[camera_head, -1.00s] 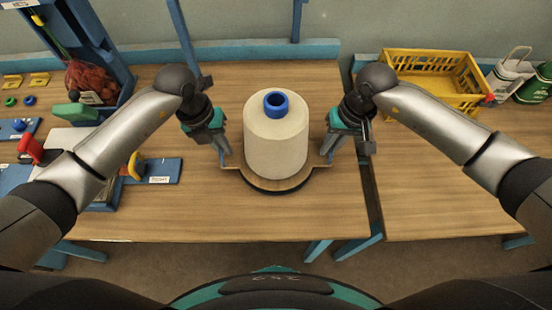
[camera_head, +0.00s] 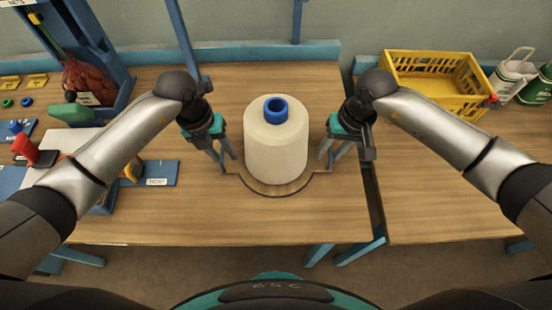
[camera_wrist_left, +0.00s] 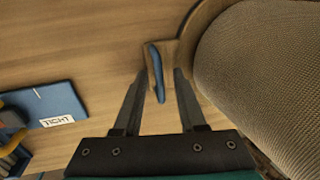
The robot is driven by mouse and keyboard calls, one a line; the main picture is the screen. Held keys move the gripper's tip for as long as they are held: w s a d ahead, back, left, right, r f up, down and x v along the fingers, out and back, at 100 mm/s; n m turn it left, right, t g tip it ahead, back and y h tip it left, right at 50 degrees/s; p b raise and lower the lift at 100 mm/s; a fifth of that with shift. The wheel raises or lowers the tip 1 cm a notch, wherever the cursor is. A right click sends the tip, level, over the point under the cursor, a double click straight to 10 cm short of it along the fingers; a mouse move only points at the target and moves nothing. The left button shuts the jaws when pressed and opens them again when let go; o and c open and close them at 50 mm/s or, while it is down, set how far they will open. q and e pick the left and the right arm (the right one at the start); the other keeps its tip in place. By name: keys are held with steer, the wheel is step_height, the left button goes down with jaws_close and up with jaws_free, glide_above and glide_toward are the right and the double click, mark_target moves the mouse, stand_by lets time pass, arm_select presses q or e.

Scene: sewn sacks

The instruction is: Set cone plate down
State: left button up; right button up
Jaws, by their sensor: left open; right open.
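A large cream yarn cone (camera_head: 276,147) with a blue core (camera_head: 276,110) stands upright on the round wooden cone plate (camera_head: 277,191). The plate lies flat on the wooden table, its colour close to the tabletop. My left gripper (camera_head: 227,166) is open at the plate's left tab; in the left wrist view its fingers (camera_wrist_left: 160,71) stand apart on either side of a blue handle (camera_wrist_left: 157,82), with gaps visible. My right gripper (camera_head: 326,163) is open at the plate's right tab. The right handle is mostly hidden by the fingers.
A blue board with a label (camera_head: 157,181) lies on the left, with a red-handled tool (camera_head: 30,152) farther left. A yellow crate (camera_head: 437,80) stands on the right table, past a gap (camera_head: 373,198). The table front is clear.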

steer(key=shift+r, duration=0.2)
arm_select(q)
step_height(320, 180, up, 12)
steer(key=a, duration=0.2)
steer(key=shift+a+f, duration=0.15)
steer(key=shift+a, duration=0.05)
arm_select(e)
step_height(320, 180, up, 11)
steer(key=d, duration=0.2)
steer(key=shift+d+r, duration=0.15)
steer(key=shift+r, duration=0.05)
arm_select(q)
steer(key=shift+s, duration=0.1)
